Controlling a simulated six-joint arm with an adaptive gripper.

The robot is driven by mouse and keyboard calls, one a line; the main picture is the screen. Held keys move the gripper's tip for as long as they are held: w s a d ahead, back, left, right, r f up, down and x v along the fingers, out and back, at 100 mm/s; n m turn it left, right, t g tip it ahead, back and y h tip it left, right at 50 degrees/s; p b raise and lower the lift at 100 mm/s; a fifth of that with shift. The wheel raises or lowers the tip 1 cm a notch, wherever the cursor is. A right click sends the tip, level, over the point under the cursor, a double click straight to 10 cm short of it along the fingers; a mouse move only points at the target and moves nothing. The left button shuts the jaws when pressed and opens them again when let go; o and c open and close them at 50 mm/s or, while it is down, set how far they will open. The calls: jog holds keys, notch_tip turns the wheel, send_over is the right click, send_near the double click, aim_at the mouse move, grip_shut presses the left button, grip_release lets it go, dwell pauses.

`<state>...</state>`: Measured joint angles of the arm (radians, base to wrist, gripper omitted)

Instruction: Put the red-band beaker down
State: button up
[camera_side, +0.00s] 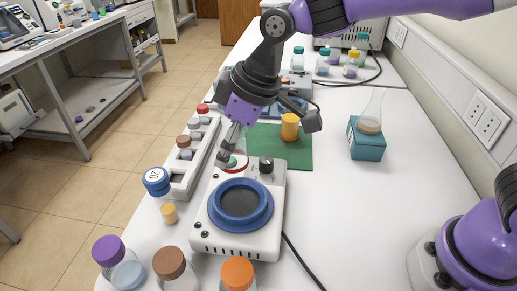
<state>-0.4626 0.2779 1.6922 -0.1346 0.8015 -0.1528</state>
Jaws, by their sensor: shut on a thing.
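The red-band beaker (235,167) is a small clear glass with a red band low on its side. It is between my gripper's fingers, just behind the white plate device and at the left edge of the green mat. My gripper (230,150) comes down from above and is shut on the beaker. The fingers and the device hide part of the beaker. I cannot tell whether its base touches anything.
The white plate device (272,225) with a blue ring stands in front. A white rack (181,185) with capped bottles is at left. An amber cylinder (289,127) stands on the green mat (296,152). A teal block (366,149) holds a flask. Bottles line the front edge.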

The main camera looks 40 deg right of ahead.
jog(key=s+f+n+g+y, duration=0.1)
jog(key=s+n+g, duration=0.4)
jog(key=s+n, duration=1.75)
jog(key=w+f+m, duration=0.1)
jog(key=f+m, duration=0.1)
jog(key=w+f+m, duration=0.1)
jog(key=f+m, duration=0.1)
jog(key=m, duration=0.1)
jog(key=w+d+f+m, duration=0.1)
jog(key=f+m, duration=0.1)
jog(key=f, duration=0.1)
jog(key=shift+m, duration=0.25)
jog(key=shift+w+f, duration=0.15)
jog(key=shift+f, duration=1.85)
jog(key=shift+f, duration=0.2)
jog(key=o, duration=1.1)
jog(key=shift+o, duration=0.2)
jog(key=shift+r, duration=0.15)
